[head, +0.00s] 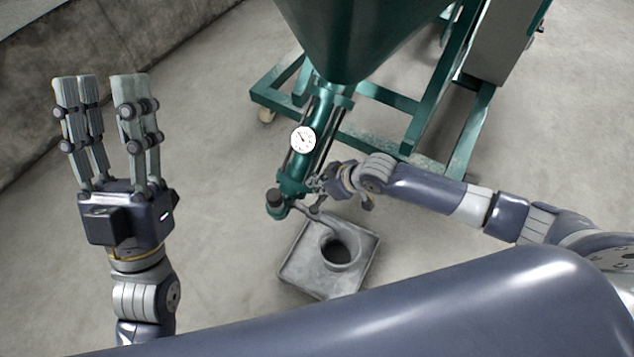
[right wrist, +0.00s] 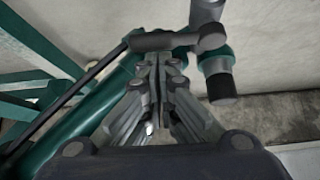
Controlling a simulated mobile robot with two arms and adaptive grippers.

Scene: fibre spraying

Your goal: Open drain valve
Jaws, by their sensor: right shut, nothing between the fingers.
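The drain valve (head: 277,204) is at the lower end of the green pipe under the hopper, with dark cylindrical ends. In the right wrist view a grey bar (right wrist: 158,41), seemingly its handle, runs crosswise to the green valve body (right wrist: 216,62). My right gripper (head: 317,186) is beside the valve. In the right wrist view its fingertips (right wrist: 160,62) are together with nothing between them, just short of the bar; I cannot tell whether they touch it. My left gripper (head: 103,84) is open and empty, fingers upward, well left of the valve.
The green hopper (head: 365,30) stands on a green wheeled frame (head: 385,141). A round gauge (head: 303,139) sits on the pipe. A square grey block with a round opening (head: 300,267) lies on the floor below the valve. The floor between my left gripper and the pipe is clear.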

